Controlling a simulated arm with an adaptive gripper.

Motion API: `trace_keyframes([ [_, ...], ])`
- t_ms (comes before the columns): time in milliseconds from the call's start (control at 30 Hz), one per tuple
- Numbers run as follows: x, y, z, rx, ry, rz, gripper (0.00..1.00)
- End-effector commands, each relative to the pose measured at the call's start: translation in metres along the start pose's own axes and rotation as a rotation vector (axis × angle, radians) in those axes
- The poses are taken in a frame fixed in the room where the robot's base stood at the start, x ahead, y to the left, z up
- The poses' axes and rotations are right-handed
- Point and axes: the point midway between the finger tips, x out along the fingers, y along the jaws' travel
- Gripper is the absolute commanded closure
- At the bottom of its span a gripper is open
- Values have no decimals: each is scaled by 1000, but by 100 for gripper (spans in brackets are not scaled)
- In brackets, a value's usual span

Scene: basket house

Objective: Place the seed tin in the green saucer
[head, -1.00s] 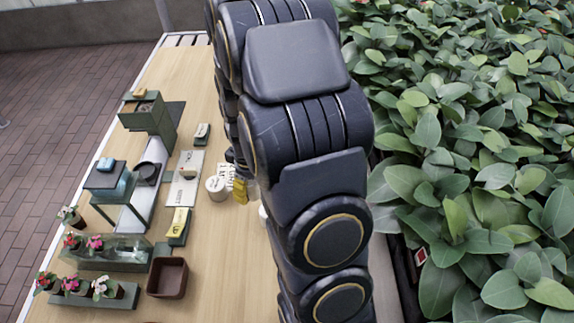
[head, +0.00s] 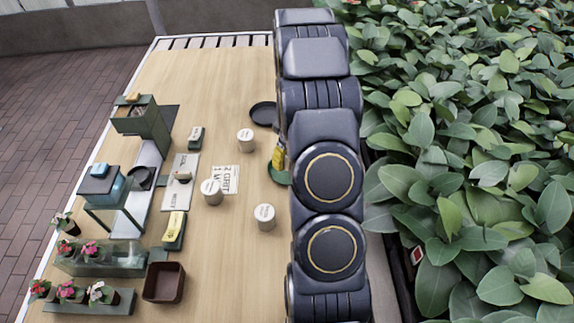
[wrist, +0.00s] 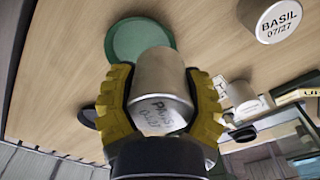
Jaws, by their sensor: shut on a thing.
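My gripper (wrist: 160,88) has yellow ribbed fingers and is shut on a metal seed tin (wrist: 163,80), whose partly readable label seems to say "Pansy". The tin looks tilted in the wrist view. The green saucer (wrist: 132,42) lies on the table behind the held tin, which overlaps its right edge in that view. In the head view only the left part of the green saucer (head: 273,177) shows, beside my arm. A yellow finger of my gripper (head: 279,157) shows just above it; the held tin is hidden there. I cannot tell the tin's height above the saucer.
Other tins stand on the table: one at the back (head: 246,135), one by the printed sheet (head: 211,191), one in front (head: 265,216). A dark saucer (head: 263,114) lies behind. A brown square pot (head: 164,282), planters and stands fill the left side. Dense foliage (head: 470,160) borders the right.

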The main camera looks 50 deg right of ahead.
Motion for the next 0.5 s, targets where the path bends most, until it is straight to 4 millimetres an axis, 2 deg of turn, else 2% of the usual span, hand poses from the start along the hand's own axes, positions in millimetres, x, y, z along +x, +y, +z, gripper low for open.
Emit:
trace_keyframes([
  [33,12,4,-4,0,-4,-3,80],
  [200,37,17,-20,-1,-2,-2,80],
  [500,54,26,-31,1,-1,0,80],
])
